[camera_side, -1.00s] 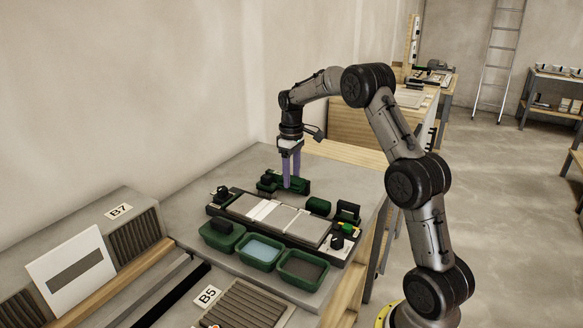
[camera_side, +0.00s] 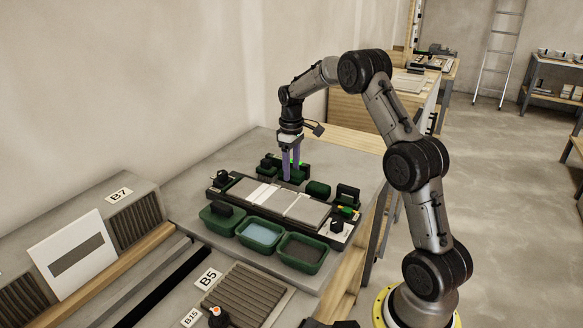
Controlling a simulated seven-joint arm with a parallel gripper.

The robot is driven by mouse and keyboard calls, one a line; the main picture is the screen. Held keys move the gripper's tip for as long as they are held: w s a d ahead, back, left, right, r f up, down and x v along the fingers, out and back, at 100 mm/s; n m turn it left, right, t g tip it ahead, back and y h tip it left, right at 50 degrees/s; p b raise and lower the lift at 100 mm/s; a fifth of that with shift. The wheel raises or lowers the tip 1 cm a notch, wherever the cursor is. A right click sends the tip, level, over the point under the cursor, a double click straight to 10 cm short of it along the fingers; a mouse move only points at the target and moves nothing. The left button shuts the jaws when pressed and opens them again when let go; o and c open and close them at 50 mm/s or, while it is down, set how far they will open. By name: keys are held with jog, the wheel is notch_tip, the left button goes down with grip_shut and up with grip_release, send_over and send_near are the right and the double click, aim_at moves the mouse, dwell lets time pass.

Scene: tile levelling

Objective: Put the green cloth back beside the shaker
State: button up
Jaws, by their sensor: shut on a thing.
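My gripper (camera_side: 291,178) has long purple fingers and points straight down at the back edge of the tile frame (camera_side: 232,182). It is shut on a small dark green piece at its tips, apparently the green cloth; the fingers and the green things around them hide its outline. Dark green holders (camera_side: 270,164) stand just behind and left of the fingers. A green roll-like piece (camera_side: 318,188) lies to the right of the gripper, apart from it. I cannot tell which of the small items is the shaker.
Pale tiles (camera_side: 262,193) lie in the black frame. In front stand a green tub with a dark block (camera_side: 221,214), a tub of blue water (camera_side: 260,235) and a tub with dark filling (camera_side: 302,251). The grey bench (camera_side: 200,176) is bare at back left.

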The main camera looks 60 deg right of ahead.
jog(key=shift+f, duration=1.45)
jog(key=o, duration=1.6)
jog(key=shift+c, duration=0.2)
jog(key=shift+r, duration=4.05)
